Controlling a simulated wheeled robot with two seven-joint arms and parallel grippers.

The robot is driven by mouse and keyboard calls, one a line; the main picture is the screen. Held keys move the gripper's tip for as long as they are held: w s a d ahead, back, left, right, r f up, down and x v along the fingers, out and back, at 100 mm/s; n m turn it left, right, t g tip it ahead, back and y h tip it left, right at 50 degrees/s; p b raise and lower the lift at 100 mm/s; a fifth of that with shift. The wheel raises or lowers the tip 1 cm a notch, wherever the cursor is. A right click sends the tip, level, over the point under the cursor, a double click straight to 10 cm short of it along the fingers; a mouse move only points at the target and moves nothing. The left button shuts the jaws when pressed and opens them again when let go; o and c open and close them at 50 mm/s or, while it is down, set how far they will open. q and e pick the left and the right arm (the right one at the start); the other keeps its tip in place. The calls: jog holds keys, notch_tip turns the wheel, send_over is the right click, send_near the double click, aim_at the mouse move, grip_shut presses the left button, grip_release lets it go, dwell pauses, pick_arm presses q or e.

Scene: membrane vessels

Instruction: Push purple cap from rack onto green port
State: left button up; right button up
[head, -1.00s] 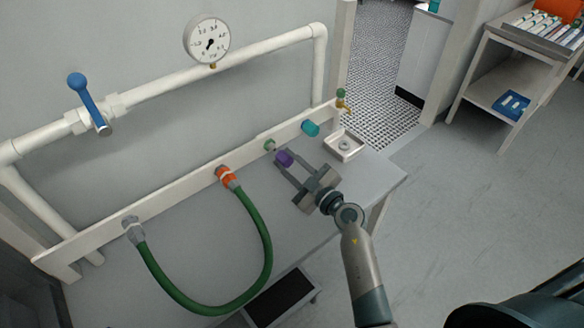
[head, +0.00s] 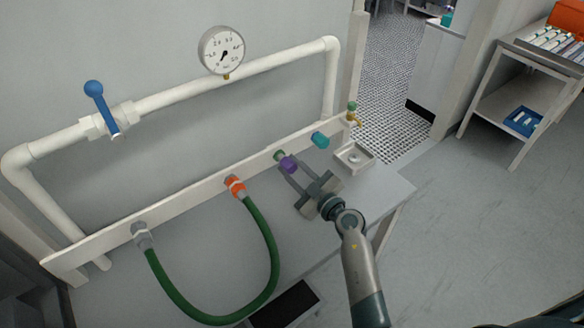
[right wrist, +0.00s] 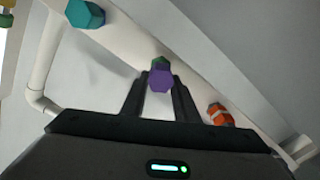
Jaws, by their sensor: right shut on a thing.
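The purple cap (head: 288,164) is held between the fingertips of my right gripper (head: 288,168), which is shut on it. The green port (head: 279,155) sticks out of the white rail directly behind the cap. In the right wrist view the purple cap (right wrist: 160,79) covers most of the green port (right wrist: 159,62), with only the port's upper part showing. The cap is lined up with the port and very close to it; I cannot tell whether it is seated on it. My left gripper is not in view.
A teal cap (head: 320,140) sits on the rail to the right, and an orange fitting (head: 235,186) with a green hose (head: 268,250) to the left. A white rack (head: 354,158) stands on the bench. A gauge (head: 222,50) and blue-handled valve (head: 101,108) are above.

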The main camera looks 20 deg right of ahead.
jog(key=shift+p, duration=0.35)
jog(key=shift+p+x, duration=0.3)
jog(key=shift+x, duration=0.8)
dwell(0.6)
jog(key=o, duration=1.2)
jog(key=shift+o, duration=0.2)
jog(key=shift+s+d+f, duration=0.1)
jog(key=b+v, duration=0.2)
jog(key=v, duration=1.5)
jog(key=shift+s, duration=0.1)
